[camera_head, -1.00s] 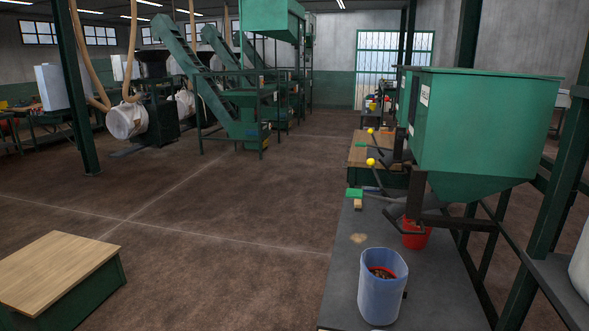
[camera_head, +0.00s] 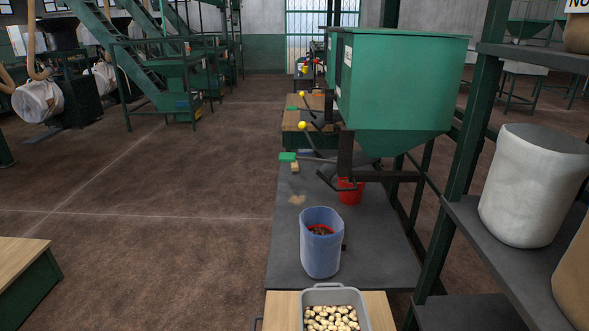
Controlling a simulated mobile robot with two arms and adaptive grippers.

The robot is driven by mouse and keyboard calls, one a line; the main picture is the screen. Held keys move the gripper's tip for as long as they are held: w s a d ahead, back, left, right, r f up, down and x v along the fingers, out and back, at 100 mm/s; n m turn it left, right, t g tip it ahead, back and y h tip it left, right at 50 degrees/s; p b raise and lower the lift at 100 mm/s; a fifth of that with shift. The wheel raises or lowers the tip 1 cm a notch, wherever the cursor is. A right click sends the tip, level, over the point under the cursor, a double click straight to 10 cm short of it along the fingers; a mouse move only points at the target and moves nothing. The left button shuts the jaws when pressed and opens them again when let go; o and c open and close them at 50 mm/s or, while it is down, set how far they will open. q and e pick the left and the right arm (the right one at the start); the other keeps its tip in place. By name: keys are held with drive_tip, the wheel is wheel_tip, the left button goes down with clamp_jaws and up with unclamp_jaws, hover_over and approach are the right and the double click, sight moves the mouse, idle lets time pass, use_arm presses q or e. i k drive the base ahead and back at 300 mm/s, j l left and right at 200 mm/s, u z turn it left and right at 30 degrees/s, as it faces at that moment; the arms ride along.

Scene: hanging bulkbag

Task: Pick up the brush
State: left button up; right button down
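Neither of my grippers shows in the view.
A grey tub of pale nuts (camera_head: 334,318) is nearest. A shelf with a white sack (camera_head: 532,185) stands at right. The floor at left is open.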

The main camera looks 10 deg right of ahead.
sight(294, 167)
drive_tip(key=i+j, duration=0.1)
drive_tip(key=j, duration=0.2)
drive_tip(key=i+j, duration=0.1)
drive_tip(key=j, duration=0.15)
drive_tip(key=i+j+u, duration=0.1)
drive_tip(key=j, duration=0.2)
drive_tip(key=i+j+u, duration=0.2)
drive_tip(key=i+j, duration=0.25)
drive_tip(key=i+j+u, duration=0.25)
drive_tip(key=i+j, duration=0.15)
drive_tip(key=i, duration=0.15)
drive_tip(key=i+z, duration=0.3)
drive_tip(key=i, duration=0.2)
drive_tip(key=i+j+z, duration=0.1)
drive_tip(key=i+z, duration=0.2)
drive_tip(key=i, duration=0.15)
